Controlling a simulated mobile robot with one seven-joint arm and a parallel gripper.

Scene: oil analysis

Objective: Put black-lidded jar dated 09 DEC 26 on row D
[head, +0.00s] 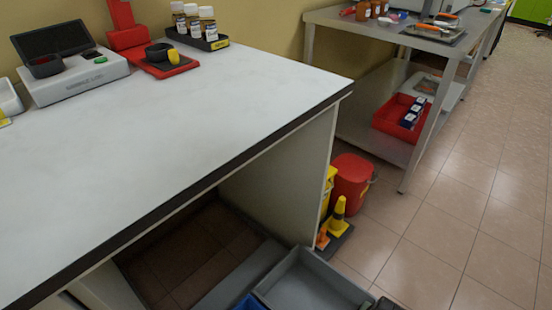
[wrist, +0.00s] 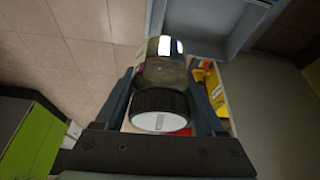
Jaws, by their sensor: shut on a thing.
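In the wrist view my gripper (wrist: 163,82) is shut on a clear jar (wrist: 165,68) with a ribbed black lid (wrist: 160,104). A pale label sits on the lid, but its writing is too small to read. The lid faces the camera and the jar's body points away, between the two dark fingers. My gripper and this jar do not show in the head view. No marked row D can be made out in either view.
A grey bin (head: 310,280), red bucket (head: 351,180) and steel table (head: 385,40) are right. The bench's middle is clear.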

